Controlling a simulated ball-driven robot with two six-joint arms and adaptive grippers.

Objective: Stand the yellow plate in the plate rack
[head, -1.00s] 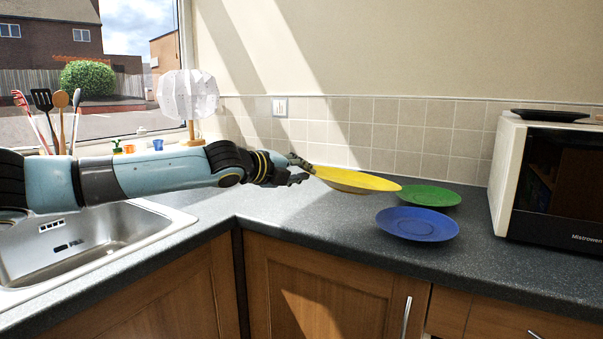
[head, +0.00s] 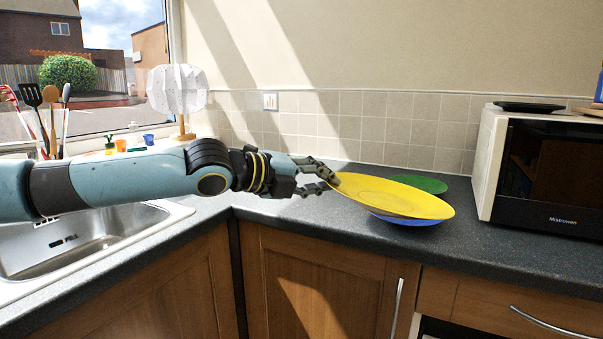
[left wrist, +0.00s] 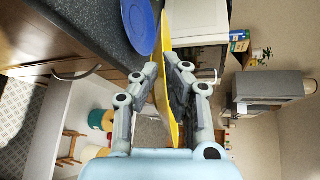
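The yellow plate (head: 390,197) is held by its left edge in my left gripper (head: 330,178), above the counter and tilted slightly. In the left wrist view the yellow plate (left wrist: 168,80) shows edge-on between the two fingers of my left gripper (left wrist: 168,75), which are shut on it. A blue plate (head: 405,221) lies below it on the counter, mostly hidden by the yellow plate. The blue plate also shows in the left wrist view (left wrist: 138,25). No plate rack shows in either view. My right gripper is not in view.
A green plate (head: 425,184) lies on the counter (head: 300,212) behind the yellow plate. A microwave (head: 545,175) with a dark plate (head: 530,107) on top stands at the right. A sink (head: 80,240), utensils and a white lamp (head: 176,92) are at the left.

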